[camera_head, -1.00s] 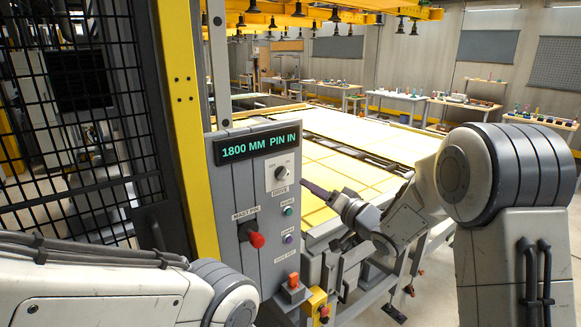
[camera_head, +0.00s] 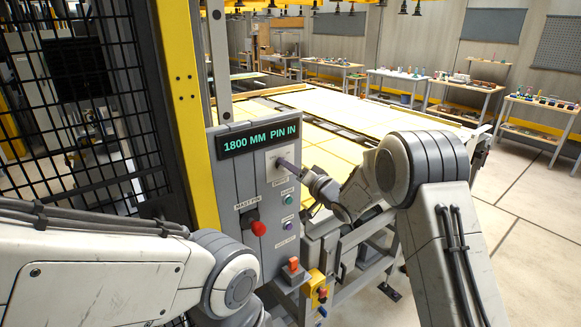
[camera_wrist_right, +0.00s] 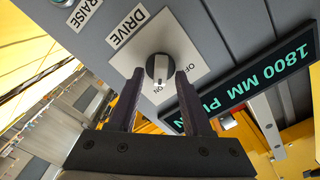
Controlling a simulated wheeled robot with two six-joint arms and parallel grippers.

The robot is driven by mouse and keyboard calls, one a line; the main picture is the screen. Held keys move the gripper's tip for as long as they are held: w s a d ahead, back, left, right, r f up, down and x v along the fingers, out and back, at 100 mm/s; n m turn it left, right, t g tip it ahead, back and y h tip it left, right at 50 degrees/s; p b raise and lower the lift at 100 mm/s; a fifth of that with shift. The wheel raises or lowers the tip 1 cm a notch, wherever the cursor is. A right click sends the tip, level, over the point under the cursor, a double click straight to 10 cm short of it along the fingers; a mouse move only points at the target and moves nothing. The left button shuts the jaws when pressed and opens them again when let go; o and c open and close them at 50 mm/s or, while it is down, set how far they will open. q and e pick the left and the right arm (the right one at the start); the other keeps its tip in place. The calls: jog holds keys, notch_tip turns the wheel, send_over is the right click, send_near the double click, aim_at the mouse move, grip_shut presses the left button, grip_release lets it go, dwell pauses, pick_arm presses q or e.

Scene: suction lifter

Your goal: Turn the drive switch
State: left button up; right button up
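The drive switch (camera_wrist_right: 160,68) is a round dark knob with a pale bar on a white plate marked DRIVE, OFF and ON. My right gripper (camera_wrist_right: 159,72) is open in the right wrist view. Its two dark fingertips lie on either side of the knob, with narrow gaps showing; whether they reach around it or stop just in front is unclear. In the head view my right gripper (camera_head: 282,163) is at the switch plate (camera_head: 270,170) and largely covers the knob. My left arm shows at the lower left, but its gripper is out of view.
The grey control panel (camera_head: 232,180) has a display (camera_head: 258,138) reading "1800 MM PIN IN". Below are a red mast pin knob (camera_head: 257,228), a green button (camera_head: 289,200) and a purple button (camera_head: 288,226). A yellow post (camera_head: 190,120) and black mesh stand left.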

grip_shut()
jog(key=n+b, duration=1.8)
jog(key=b, duration=0.1)
jog(key=shift+s+a, duration=0.25)
jog(key=shift+a, duration=0.1)
dwell(0.3)
jog(key=shift+o, duration=0.6)
grip_release()
